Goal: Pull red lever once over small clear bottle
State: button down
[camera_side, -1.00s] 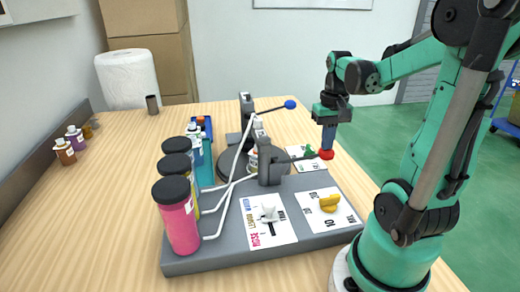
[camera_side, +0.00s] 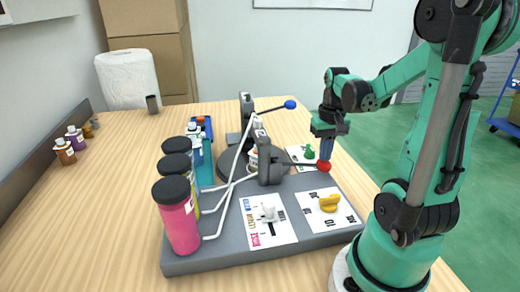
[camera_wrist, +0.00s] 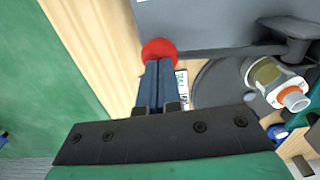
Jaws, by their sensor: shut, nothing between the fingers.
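The red lever's ball knob (camera_side: 324,166) is at the end of a dark rod on the right of the grey station, low above its right edge. The red knob also shows in the wrist view (camera_wrist: 159,48). My gripper (camera_side: 325,154) points down with its blue fingers shut and empty, the tips at the top of the knob; the wrist view shows them against it (camera_wrist: 158,66). A small bottle with a white label (camera_side: 253,160) stands on the round dark turntable, partly hidden by the lever's bracket (camera_side: 268,160). A labelled bottle with an orange top (camera_wrist: 272,82) shows in the wrist view.
A blue-knobbed lever (camera_side: 290,104) rises behind the bracket. A white dial (camera_side: 268,212), a yellow dial (camera_side: 330,202) and a green knob (camera_side: 309,153) sit on the station. Several dark-capped cylinders, including a pink one (camera_side: 178,222), line its left side.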

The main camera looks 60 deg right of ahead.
notch_tip(320, 180, up, 10)
jog(key=shift+f, duration=0.15)
dwell(0.8)
dwell(0.9)
jog(key=w+a+f+n+t, duration=0.2)
jog(key=w+a+n+t, duration=0.1)
jog(key=a, duration=0.7)
jog(key=w+a+f+n+t, duration=0.2)
jog(key=w+a+n+t, duration=0.2)
jog(key=a, duration=0.7)
jog(key=shift+w+n, duration=0.6)
jog(key=shift+n, duration=0.4)
